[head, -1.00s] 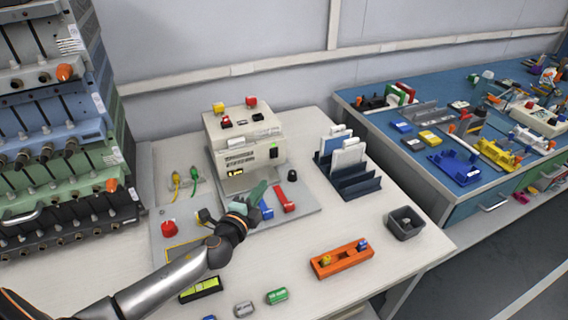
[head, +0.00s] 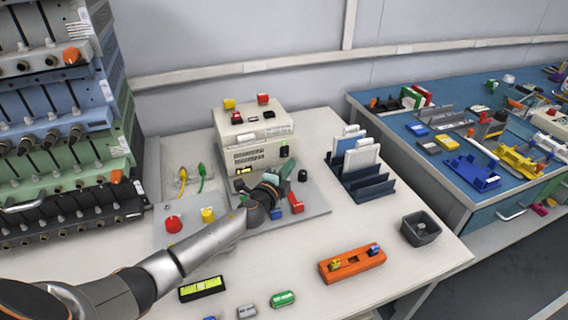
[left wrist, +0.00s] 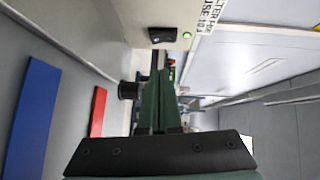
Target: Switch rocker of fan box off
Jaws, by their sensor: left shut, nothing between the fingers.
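The fan box (head: 262,150) is a cream-white instrument box on a grey base plate at the back of the white table. Its black rocker (left wrist: 165,34) sits beside a lit green lamp (left wrist: 186,35) in the left wrist view, with printed lettering next to it. The rocker also shows small on the box front in the head view (head: 284,151). My left gripper (head: 286,169) has dark green fingers, shut and empty, in front of the box's lower right. In the left wrist view the fingertips (left wrist: 159,75) point past the box, below the rocker and apart from it in the picture.
Blue (left wrist: 32,115) and red (left wrist: 98,112) bars lie on the base plate beside the gripper, with a black knob (left wrist: 128,90). A rack with upright panels (head: 362,182) stands to the right. An orange holder (head: 352,265) and grey bin (head: 420,229) lie nearer the front.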

